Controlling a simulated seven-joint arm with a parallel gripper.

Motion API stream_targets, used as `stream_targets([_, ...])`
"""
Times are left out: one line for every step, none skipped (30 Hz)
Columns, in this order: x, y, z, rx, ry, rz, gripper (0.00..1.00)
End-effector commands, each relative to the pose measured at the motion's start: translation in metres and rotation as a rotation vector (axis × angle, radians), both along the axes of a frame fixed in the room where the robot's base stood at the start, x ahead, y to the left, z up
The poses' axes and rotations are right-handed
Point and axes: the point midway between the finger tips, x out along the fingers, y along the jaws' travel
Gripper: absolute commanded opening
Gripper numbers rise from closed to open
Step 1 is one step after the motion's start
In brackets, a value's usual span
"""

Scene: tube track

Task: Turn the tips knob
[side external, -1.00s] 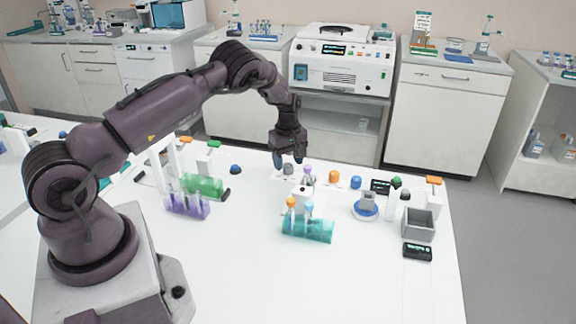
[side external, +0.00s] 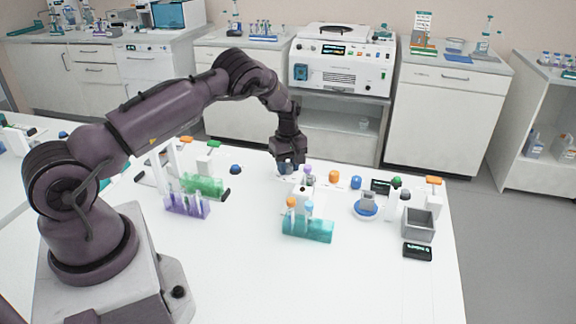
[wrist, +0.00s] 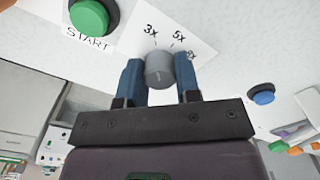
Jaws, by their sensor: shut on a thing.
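A grey round knob (wrist: 159,70) stands on a white label marked "3x" and "5x" in the wrist view. Another number on the label is partly hidden. My gripper (wrist: 160,80) has its two blue fingers on either side of the knob, shut on it. In the side external view my gripper (side external: 287,165) is low at the back of the white table, and its fingers hide most of the knob there. I cannot tell which number the knob points to.
A green START button (wrist: 89,17) is to the left of the knob in the wrist view, and a blue knob (wrist: 262,95) is to the right. On the table (side external: 250,270) stand a teal tube rack (side external: 308,230), a purple rack (side external: 187,205) and a grey bin (side external: 418,224).

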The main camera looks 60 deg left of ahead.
Motion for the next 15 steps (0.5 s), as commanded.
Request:
stream_targets([0.0,0.0001,0.0003,0.0,0.0,-0.013,0.07])
stream_targets([0.0,0.0001,0.0003,0.0,0.0,-0.024,0.07])
stream_targets([0.0001,0.0001,0.0003,-0.001,-0.001,-0.04,0.07])
stream_targets([0.0001,0.0002,0.0003,-0.001,-0.001,-0.053,0.07])
stream_targets([0.0,0.0003,0.0003,0.0,-0.001,-0.07,0.07])
stream_targets([0.0,0.0003,0.0003,0.0,-0.001,-0.094,0.07])
stream_targets([0.0002,0.0,0.0002,-0.001,-0.001,-0.114,0.07])
stream_targets([0.0002,-0.0001,0.0002,-0.001,-0.001,-0.135,0.07])
stream_targets([0.0001,0.0002,0.0003,0.0,-0.001,-0.166,0.07])
stream_targets([0.0001,0.0001,0.0003,-0.001,-0.001,-0.189,0.07])
stream_targets([0.0,0.0001,0.0003,-0.001,-0.001,-0.214,0.07])
stream_targets([-0.0001,0.0003,0.0004,-0.001,-0.001,-0.248,0.07])
stream_targets([0.0,0.0002,0.0005,-0.001,-0.001,-0.274,0.07])
stream_targets([0.0001,0.0,0.0005,-0.001,-0.001,-0.301,0.07])
stream_targets([0.0002,0.0,0.0006,-0.001,-0.001,-0.335,0.07])
